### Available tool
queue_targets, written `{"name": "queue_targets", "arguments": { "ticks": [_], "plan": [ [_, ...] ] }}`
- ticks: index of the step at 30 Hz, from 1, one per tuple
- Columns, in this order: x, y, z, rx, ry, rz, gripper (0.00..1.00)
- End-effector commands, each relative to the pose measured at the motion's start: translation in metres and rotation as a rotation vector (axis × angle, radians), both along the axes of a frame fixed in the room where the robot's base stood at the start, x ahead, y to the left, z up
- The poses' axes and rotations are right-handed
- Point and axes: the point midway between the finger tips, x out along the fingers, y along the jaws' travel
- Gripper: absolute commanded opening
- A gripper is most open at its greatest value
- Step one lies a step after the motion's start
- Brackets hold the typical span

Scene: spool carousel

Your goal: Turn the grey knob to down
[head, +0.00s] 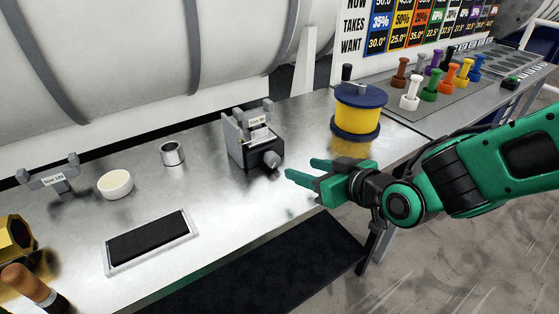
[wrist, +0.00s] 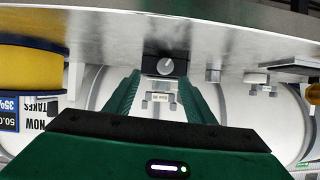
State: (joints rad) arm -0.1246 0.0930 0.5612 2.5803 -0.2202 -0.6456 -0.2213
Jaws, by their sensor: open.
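The grey knob (head: 272,159) sticks out of the front of a small dark box with grey brackets (head: 242,148) on the metal bench. In the wrist view the knob (wrist: 165,66) is a round grey face with a pointer mark, on the dark box just beyond my fingertips. My green gripper (head: 304,171) is open and empty, in front of the knob and a little to its right in the head view. In the wrist view my gripper (wrist: 160,92) has one finger on each side of the knob's line, apart from it.
A yellow spool with blue flanges (head: 357,110) stands behind my gripper. A metal cup (head: 172,153), white bowl (head: 115,184) and black pad in a tray (head: 148,238) lie to the left. Coloured pegs (head: 430,88) stand at the back right. A large white cylinder (head: 140,60) lies behind the bench.

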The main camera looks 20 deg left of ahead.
Motion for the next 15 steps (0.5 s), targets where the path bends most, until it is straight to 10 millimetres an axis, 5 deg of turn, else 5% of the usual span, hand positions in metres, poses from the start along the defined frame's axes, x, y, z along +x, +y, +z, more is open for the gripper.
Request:
{"name": "queue_targets", "arguments": {
  "ticks": [15],
  "plan": [
    [0.025,0.048,-0.017,0.028,-0.013,0.014,0.49]
  ]
}}
